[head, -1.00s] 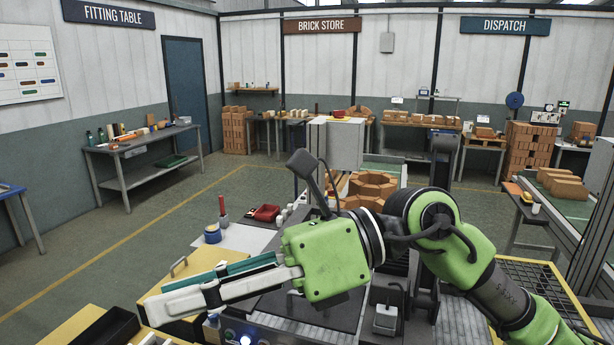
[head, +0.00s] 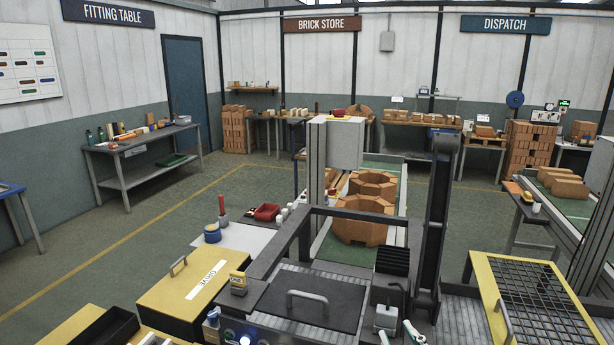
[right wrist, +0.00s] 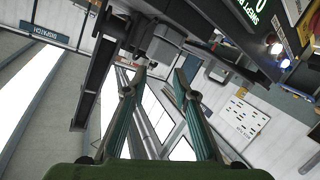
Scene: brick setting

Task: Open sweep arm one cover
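A dark flat cover (head: 318,322) with a grey bar handle (head: 308,299) lies on the machine in the head view. A black frame arm (head: 345,215) stands behind it. I see no label that names sweep arm one. A small grey block with a lever (head: 386,318) sits right of the dark cover. My right gripper (head: 399,335) shows only its fingertips at the bottom edge, close to that block. In the right wrist view its two teal fingers (right wrist: 160,76) are spread and empty, below a grey block (right wrist: 155,47). My left gripper is not in view.
A yellow cover (head: 168,308) with a handle and a white label lies left. A yellow-framed mesh guard (head: 545,300) is at right. A dark upright post (head: 435,225) rises near the block. Ring-shaped brick stacks (head: 362,226) stand behind the machine.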

